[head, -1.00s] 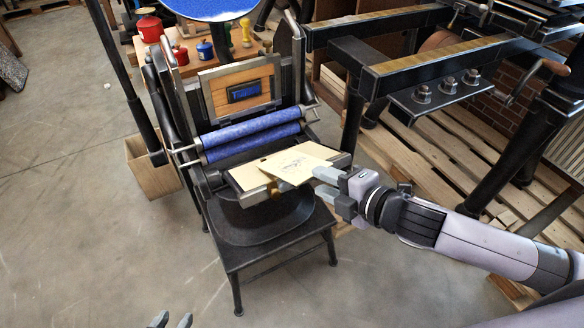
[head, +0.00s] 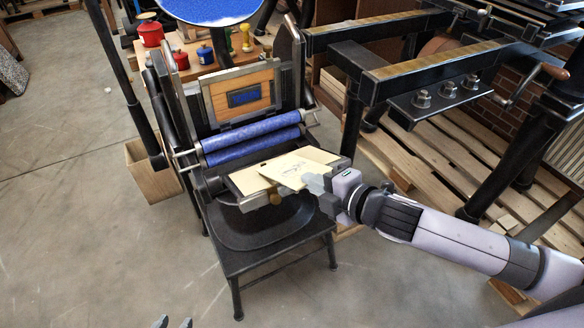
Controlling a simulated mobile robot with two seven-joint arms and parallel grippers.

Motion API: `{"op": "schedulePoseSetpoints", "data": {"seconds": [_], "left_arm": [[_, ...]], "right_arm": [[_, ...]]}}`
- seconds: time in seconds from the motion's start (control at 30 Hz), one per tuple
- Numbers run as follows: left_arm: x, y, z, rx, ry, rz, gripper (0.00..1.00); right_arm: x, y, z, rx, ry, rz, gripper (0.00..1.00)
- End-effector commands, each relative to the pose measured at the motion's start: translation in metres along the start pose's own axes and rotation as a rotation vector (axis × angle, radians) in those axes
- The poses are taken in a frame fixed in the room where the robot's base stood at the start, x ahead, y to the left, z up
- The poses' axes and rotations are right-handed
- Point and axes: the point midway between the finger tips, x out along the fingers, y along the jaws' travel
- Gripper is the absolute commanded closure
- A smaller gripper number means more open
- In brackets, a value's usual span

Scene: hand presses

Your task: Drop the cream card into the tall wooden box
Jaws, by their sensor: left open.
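The hand press, with blue inked rollers (head: 250,140) and a round blue disc (head: 210,8), stands on a dark stool (head: 255,262). A dark post (head: 120,70) rises beside the box. A larger press (head: 400,60) and pallets (head: 440,150) fill the right. Floor is clear at lower left.

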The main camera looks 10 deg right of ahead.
Motion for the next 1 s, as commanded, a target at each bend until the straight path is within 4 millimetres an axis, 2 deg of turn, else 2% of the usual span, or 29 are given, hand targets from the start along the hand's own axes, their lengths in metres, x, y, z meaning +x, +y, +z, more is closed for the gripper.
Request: {"op": "schedulePoseSetpoints", "data": {"seconds": [0.23,0.83,1.0], "left_arm": [[-0.002,0.0,-0.003,0.0,0.0,0.0,0.57],[-0.011,0.0,-0.014,0.0,0.0,0.0,0.57],[-0.016,0.0,-0.021,0.0,0.0,0.0,0.57]], "right_arm": [[-0.004,0.001,0.0,0.001,0.0,-0.001,1.0],[-0.031,0.0,0.0,0.0,0.001,0.0,1.0],[-0.037,0.006,-0.001,0.0,0.0,-0.001,1.0]]}}
